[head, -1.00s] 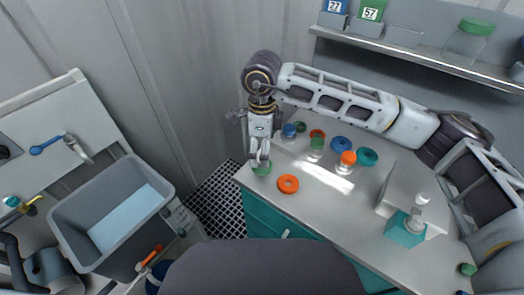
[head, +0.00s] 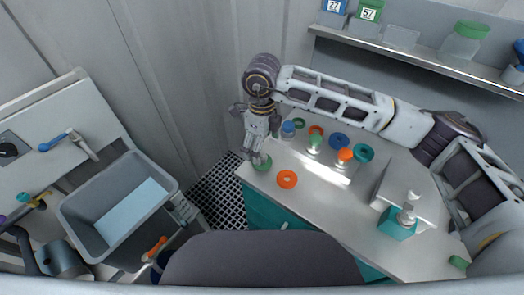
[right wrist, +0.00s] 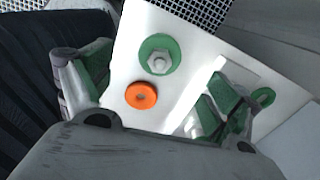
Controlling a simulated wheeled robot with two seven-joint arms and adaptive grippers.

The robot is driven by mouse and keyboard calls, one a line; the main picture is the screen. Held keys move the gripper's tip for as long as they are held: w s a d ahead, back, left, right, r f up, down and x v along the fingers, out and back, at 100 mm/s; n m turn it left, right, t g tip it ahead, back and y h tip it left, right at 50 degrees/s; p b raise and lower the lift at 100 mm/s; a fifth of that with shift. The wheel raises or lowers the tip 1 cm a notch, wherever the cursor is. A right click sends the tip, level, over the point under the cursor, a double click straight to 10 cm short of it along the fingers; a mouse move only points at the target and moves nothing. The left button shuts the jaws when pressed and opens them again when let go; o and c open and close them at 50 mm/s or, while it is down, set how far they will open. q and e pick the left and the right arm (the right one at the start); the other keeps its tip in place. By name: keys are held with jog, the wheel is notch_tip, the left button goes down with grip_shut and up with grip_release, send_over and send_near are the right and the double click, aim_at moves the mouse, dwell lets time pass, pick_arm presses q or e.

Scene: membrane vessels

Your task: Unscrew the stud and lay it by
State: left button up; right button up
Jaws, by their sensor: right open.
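In the right wrist view a pale hexagonal stud (right wrist: 159,62) sits in the middle of a green ring (right wrist: 147,44) on the white worktop. The green ring also shows in the head view (head: 264,166) at the worktop's near left corner, partly behind my right gripper (head: 253,156). My right gripper is open and empty, just above the green ring. Its two green-padded fingers stand wide apart in the right wrist view, with the stud between them and apart from both. I cannot make out the stud in the head view. My left gripper is not in view.
An orange ring (head: 287,179) lies beside the green one. Behind stand jars with blue (head: 288,126), green (head: 314,140) and orange (head: 345,155) tops, among several coloured rings. The worktop's front is mostly clear.

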aim_at(262, 158)
jog(key=shift+r+m+p, duration=0.1)
jog(key=shift+m+p, duration=0.5)
jog(key=shift+m, duration=0.5)
jog(key=shift+p, duration=0.45)
jog(key=m+p, duration=0.2)
jog(key=m, duration=0.1)
jog(key=shift+m+p, duration=0.65)
jog(key=shift+m, duration=0.15)
jog(key=shift+m+p, duration=0.45)
jog(key=shift+m, duration=0.15)
jog(key=shift+m+p, duration=0.45)
jog(key=shift+m, duration=0.15)
jog(key=shift+m+p, duration=0.7)
jog(key=shift+m, duration=0.2)
jog(key=shift+m+p, duration=0.45)
jog(key=shift+m, duration=0.15)
jog(key=shift+m+p, duration=0.85)
jog(key=shift+m, duration=0.25)
jog(key=shift+m+p, duration=0.4)
jog(key=shift+m, duration=0.3)
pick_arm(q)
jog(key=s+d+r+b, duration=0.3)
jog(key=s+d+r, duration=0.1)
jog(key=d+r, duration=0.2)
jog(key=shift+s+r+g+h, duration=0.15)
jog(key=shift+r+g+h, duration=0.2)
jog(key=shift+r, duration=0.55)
pick_arm(e)
jog(key=shift+f, duration=2.15)
